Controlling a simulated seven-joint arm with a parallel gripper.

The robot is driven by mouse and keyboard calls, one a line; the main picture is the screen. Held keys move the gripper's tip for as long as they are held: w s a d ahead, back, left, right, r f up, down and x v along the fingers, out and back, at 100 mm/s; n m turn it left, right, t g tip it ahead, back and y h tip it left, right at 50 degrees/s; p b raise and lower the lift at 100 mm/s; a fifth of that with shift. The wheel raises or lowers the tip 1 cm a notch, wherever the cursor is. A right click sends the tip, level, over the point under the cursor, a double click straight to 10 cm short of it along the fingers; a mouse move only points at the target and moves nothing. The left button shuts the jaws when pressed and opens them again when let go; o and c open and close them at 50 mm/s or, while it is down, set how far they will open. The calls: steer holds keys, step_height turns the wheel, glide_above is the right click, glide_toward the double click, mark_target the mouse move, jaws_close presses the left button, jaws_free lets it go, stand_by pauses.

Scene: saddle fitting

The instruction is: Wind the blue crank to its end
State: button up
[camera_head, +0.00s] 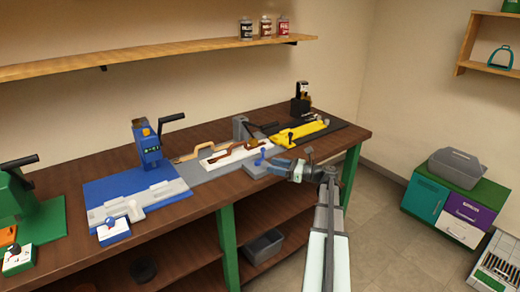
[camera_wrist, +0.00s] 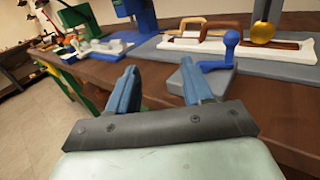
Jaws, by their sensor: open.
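The blue crank (camera_head: 261,157) stands on a small grey-blue block at the front edge of the bench's middle station. In the wrist view the crank (camera_wrist: 230,52) shows an upright blue post with a round knob on top, beyond and right of my fingers. My gripper (camera_head: 282,166) is at the bench's front edge, just right of the crank in the head view. In the wrist view my gripper (camera_wrist: 158,80) has its two blue fingers apart, with nothing between them. The right finger's tip appears near the crank's block, but I cannot tell whether they touch.
Behind the crank, a white tray (camera_head: 217,161) holds a brown part. A yellow fixture (camera_head: 298,133) stands to the right. A blue press (camera_head: 148,145) and green press (camera_head: 35,205) stand left.

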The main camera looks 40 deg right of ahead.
steer(key=w+d+m+t+h, duration=0.2)
steer(key=d+m+t+h, duration=0.1)
steer(key=d+m+h, duration=0.3)
steer(key=shift+n+h, duration=0.4)
steer(key=shift+n, duration=0.3)
steer(key=x, duration=1.3)
steer(key=shift+w+a+f, duration=0.15)
steer(key=shift+w, duration=0.2)
steer(key=shift+c, duration=0.5)
jaws_close()
